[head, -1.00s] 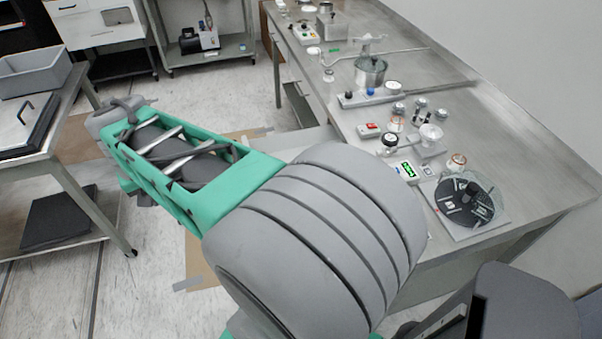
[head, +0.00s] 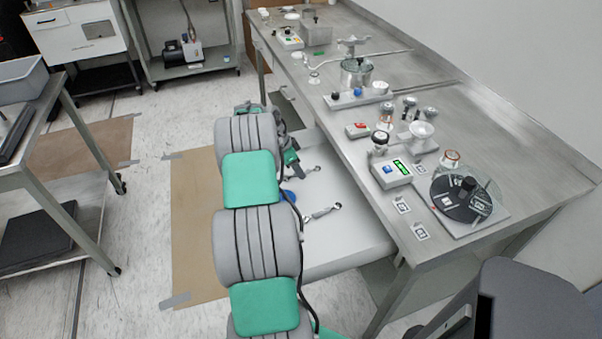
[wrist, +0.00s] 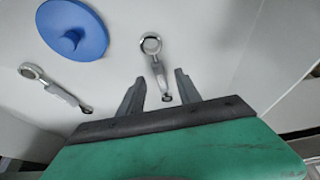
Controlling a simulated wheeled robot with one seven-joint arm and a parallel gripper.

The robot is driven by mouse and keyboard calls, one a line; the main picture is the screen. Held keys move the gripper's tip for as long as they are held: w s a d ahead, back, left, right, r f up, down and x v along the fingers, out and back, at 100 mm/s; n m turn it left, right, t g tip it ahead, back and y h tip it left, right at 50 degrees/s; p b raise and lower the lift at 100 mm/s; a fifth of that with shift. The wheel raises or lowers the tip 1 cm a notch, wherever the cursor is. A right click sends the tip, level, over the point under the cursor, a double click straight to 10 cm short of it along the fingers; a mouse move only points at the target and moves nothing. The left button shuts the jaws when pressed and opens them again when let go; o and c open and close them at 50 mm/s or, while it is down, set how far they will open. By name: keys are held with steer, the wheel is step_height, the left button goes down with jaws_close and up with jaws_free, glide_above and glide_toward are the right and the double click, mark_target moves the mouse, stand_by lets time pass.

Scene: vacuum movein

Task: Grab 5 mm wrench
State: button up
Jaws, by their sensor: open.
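My gripper (wrist: 159,78) is open, its two dark fingers spread. In the wrist view a metal wrench (wrist: 157,67) with a ring end lies partly between the fingers, its ring beyond the fingertips. The fingers are not closed on it. A second wrench (wrist: 55,87) lies to the left, apart from the gripper. In the head view one wrench (head: 322,213) lies on a white surface (head: 345,243) and another (head: 306,170) lies close to my gripper. No size marking is readable, so I cannot tell which is 5 mm.
A blue round object (wrist: 75,28) lies near the wrenches. The white surface extends beside and partly below the steel bench (head: 470,110), whose edge runs along its right. The bench holds small devices and a dark disc (head: 465,198).

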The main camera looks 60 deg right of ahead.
steer(key=shift+s+d+f, duration=0.1)
steer(key=shift+d+f, duration=0.05)
steer(key=shift+f, duration=0.25)
steer(key=shift+c, duration=0.5)
jaws_close()
